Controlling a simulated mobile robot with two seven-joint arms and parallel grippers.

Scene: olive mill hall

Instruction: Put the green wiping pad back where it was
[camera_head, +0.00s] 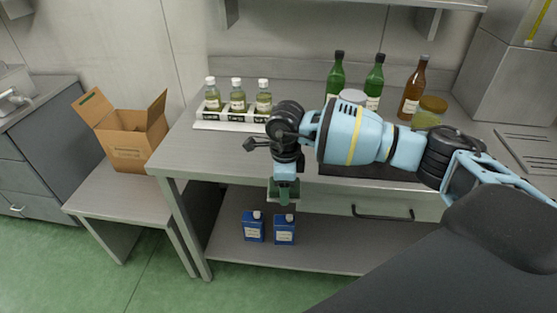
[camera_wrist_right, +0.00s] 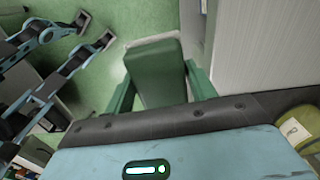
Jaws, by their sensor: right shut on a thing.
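My right gripper (camera_head: 284,193) points down just in front of the worktable's front edge, above the lower shelf. It is shut on the green wiping pad. In the right wrist view the pad (camera_wrist_right: 157,75) sits between the two green fingers, with a paler strip along its far end. In the head view the pad is mostly hidden by the fingers. It hangs clear of the tabletop. My left gripper does not show in the head view.
The worktable (camera_head: 225,150) bears a rack of three capped bottles (camera_head: 237,115), green bottles (camera_head: 374,82), a brown bottle (camera_head: 413,90) and a jar (camera_head: 429,112). Two blue containers (camera_head: 254,227) stand on the lower shelf (camera_head: 340,255). An open cardboard box (camera_head: 130,137) stands left.

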